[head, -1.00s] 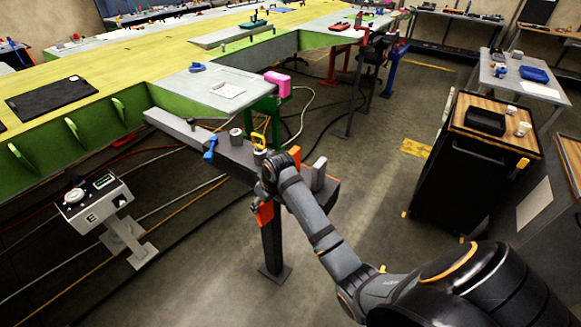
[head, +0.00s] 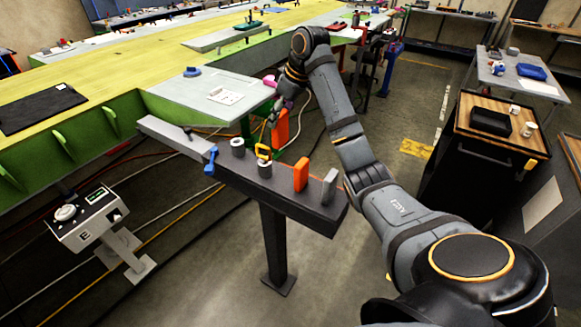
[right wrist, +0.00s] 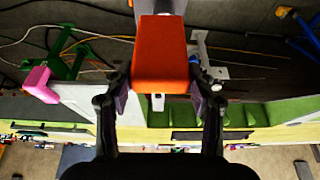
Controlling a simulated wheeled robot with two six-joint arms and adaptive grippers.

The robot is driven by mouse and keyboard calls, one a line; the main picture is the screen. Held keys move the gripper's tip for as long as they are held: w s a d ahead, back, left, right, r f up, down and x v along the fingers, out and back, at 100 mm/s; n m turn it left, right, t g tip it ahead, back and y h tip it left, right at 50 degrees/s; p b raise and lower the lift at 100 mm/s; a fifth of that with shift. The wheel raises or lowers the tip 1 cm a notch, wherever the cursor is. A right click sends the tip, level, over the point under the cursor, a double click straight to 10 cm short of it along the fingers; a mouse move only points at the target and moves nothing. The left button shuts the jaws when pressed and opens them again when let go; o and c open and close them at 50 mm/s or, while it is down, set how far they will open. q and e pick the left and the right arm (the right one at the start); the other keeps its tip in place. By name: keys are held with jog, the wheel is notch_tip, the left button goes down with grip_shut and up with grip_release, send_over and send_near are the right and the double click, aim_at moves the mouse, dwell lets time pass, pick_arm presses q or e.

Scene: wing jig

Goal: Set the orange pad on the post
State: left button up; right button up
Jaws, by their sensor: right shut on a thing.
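An orange pad (head: 281,127) is held by my right gripper (head: 275,112), which is raised behind the dark beam in the head view. In the right wrist view the pad (right wrist: 160,55) fills the space between the two fingers of the gripper (right wrist: 160,92). The dark post (head: 273,240) stands on a floor plate and carries the long beam (head: 235,174). A second orange block (head: 301,174) stands upright on the beam, left of a grey block (head: 329,186). My left gripper is out of view.
Two grey cylinders (head: 237,147), a yellow clamp (head: 263,152) and a blue clamp (head: 210,161) are on the beam. The green and yellow wing structure (head: 115,68) lies behind. A grey control box (head: 87,217) stands at left and a black cart (head: 470,165) at right.

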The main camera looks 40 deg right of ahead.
aim_at(280, 125)
notch_tip(280, 125, down, 4)
jog(key=shift+w+r+b, duration=0.1)
jog(key=shift+r+b, duration=0.1)
jog(key=shift+b, duration=0.45)
jog(key=shift+w+f+p, duration=0.2)
jog(key=shift+f+p, duration=0.4)
jog(key=shift+p, duration=0.25)
notch_tip(280, 125, down, 6)
jog(key=shift+s+p, duration=0.1)
jog(key=shift+p, duration=0.65)
jog(key=shift+f, duration=0.25)
pick_arm(q)
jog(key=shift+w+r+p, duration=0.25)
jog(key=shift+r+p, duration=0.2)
jog(key=shift+p, duration=0.05)
pick_arm(e)
notch_tip(280, 125, down, 4)
jog(key=shift+r, duration=0.1)
jog(key=o, duration=1.2)
